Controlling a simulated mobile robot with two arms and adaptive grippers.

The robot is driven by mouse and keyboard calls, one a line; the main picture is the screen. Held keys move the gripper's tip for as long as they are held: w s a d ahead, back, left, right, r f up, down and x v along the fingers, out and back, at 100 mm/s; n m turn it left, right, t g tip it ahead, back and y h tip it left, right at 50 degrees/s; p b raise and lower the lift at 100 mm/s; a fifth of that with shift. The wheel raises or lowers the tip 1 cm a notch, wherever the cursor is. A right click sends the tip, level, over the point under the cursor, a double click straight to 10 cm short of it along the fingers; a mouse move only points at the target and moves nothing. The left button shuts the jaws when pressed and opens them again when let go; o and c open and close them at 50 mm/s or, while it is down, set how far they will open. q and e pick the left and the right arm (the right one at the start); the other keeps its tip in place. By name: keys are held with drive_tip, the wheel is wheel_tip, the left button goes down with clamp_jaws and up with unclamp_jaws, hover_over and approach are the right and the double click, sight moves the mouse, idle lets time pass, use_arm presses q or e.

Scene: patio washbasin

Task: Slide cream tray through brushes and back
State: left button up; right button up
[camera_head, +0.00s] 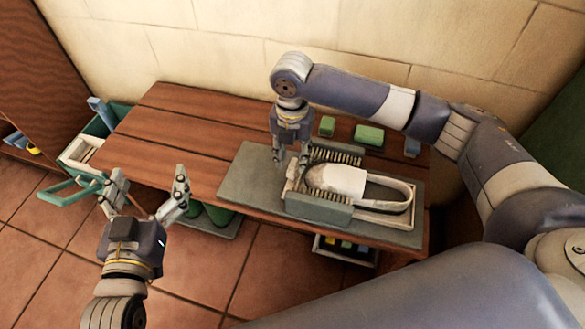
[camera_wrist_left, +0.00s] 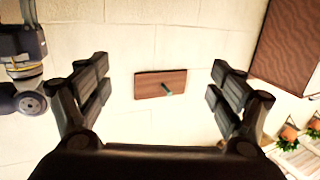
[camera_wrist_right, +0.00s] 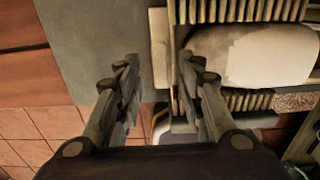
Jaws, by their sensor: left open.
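The cream tray (camera_head: 410,210) lies on a grey mat (camera_head: 239,187) on the wooden bench. My right gripper (camera_head: 291,160) points down at the tray's left end. In the right wrist view its fingers (camera_wrist_right: 158,75) are partly apart, either side of the tray's end wall (camera_wrist_right: 159,35), with small gaps showing; contact lower down is hidden. My left gripper (camera_head: 150,185) is open and empty, in front of the bench's left part.
Two green blocks (camera_head: 368,135) (camera_head: 327,126) stand behind the brushes. A green crate (camera_head: 95,138) is at the bench's left end. Green boots (camera_head: 215,213) and a small box (camera_head: 345,250) are under the bench. The bench's left top (camera_head: 175,145) is clear.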

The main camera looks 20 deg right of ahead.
sight(293, 166)
wheel_tip(293, 166, down, 4)
drive_tip(key=shift+f+b, duration=0.1)
drive_tip(key=shift+b, duration=0.5)
use_arm(q)
wheel_tip(293, 166, up, 8)
drive_tip(key=t+h, duration=0.1)
drive_tip(key=t, duration=0.3)
drive_tip(key=shift+s+d, duration=0.3)
drive_tip(key=shift+d, duration=0.15)
use_arm(e)
drive_tip(key=shift+f, duration=0.2)
clamp_jaws()
